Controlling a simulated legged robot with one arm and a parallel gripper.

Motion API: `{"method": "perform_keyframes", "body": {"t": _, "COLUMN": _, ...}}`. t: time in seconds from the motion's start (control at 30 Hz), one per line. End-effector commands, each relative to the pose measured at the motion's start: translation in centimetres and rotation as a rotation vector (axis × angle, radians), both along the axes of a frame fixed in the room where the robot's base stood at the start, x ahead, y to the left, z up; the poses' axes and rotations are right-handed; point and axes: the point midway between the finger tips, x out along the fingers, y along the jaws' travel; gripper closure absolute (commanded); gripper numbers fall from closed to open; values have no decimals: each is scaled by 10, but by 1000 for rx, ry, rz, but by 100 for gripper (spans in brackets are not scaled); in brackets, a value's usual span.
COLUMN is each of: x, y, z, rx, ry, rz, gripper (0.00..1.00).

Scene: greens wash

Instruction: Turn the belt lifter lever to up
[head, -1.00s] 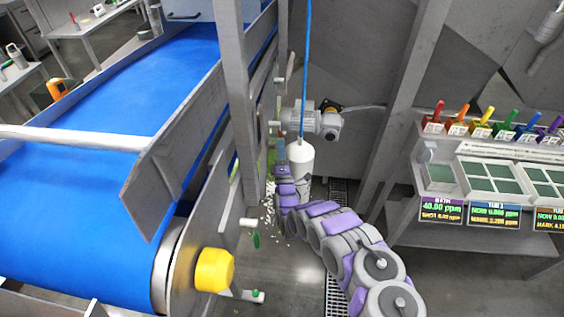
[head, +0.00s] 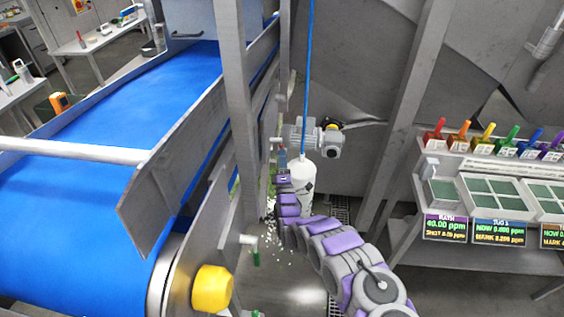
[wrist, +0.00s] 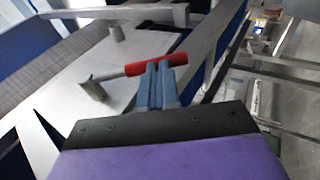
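A lever with a red cylindrical handle (wrist: 138,69) and a grey stem shows in the wrist view, against the grey metal side plate of a machine. My gripper (wrist: 160,65) has its two blue-grey fingers close together, with no clear gap between them. Their tips overlap the middle of the red handle, and red shows on both sides of them. The handle runs across both fingers rather than between them; whether they touch it I cannot tell. In the head view my gripper (head: 282,158) is small beside the conveyor frame, and I cannot make out the lever there.
A blue conveyor belt (head: 130,110) with grey side guards fills the left. A yellow roller cap (head: 212,288) sticks out at its near end. A white cylinder (head: 303,172) and a motor (head: 318,137) stand beyond my arm. A counter with colored handles and displays (head: 485,190) is at right.

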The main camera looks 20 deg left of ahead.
Motion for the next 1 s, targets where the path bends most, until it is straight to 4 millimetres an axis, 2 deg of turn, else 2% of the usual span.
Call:
{"method": "perform_keyframes", "body": {"t": 0.6, "x": 40, "y": 10, "z": 21, "rx": -1, "ry": 1, "rz": 1, "gripper": 100}}
{"method": "perform_keyframes", "body": {"t": 1.0, "x": 49, "y": 11, "z": 31, "rx": 0, "ry": -1, "rz": 0, "gripper": 100}}
